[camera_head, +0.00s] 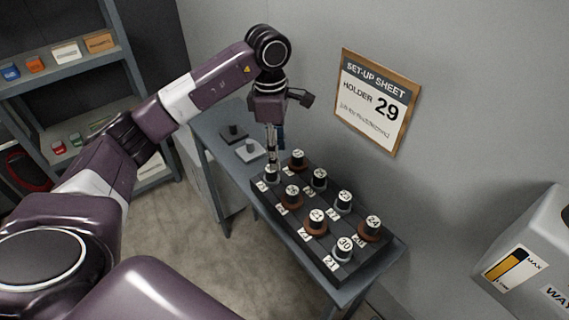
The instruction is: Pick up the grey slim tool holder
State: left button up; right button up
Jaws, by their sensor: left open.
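My left gripper (271,158) points down over the far left corner of a dark rack (310,253), its fingers open. Right below its fingertips stands a grey-based tool holder (271,175) with a black body and a white top; I cannot tell whether the fingers are around it or just above it. The number on the holder under the gripper is too small to read surely. My right gripper is out of view.
Holders with brown bases (316,222) stand close among the grey ones. A wall sign (376,100) reads "SET-UP SHEET HOLDER 29". A dark plate (233,132) and a light plate (250,151) lie on the table behind the rack. A shelf (90,112) stands left; a grey machine (530,250) is right.

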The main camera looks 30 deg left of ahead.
aim_at(272, 180)
pick_arm(q)
jog(key=shift+w+a+r+y, duration=0.1)
jog(key=shift+w+a+y, duration=0.05)
jog(key=shift+a, duration=0.25)
jog(key=shift+w+a+r+y, duration=0.1)
jog(key=shift+w+a+y, duration=0.05)
jog(key=shift+a, duration=0.25)
jog(key=shift+s+a+f, duration=0.15)
jog(key=shift+f, duration=0.05)
jog(key=f+p, duration=0.1)
jog(key=s+f+p, duration=0.1)
jog(key=shift+s+f, duration=0.3)
jog(key=shift+f, duration=0.1)
jog(key=f+p, duration=0.1)
jog(key=f, duration=0.1)
jog(key=shift+w+d+f+p, duration=0.2)
jog(key=shift+f+p, duration=0.1)
jog(key=shift+p, duration=0.05)
jog(key=shift+f, duration=0.65)
jog(key=c, duration=0.6)
grip_shut()
pick_arm(e)
jog(key=r, duration=0.2)
jog(key=s+r, duration=0.1)
jog(key=r, duration=0.1)
jog(key=shift+s+d, duration=0.15)
jog(key=shift+d, duration=0.05)
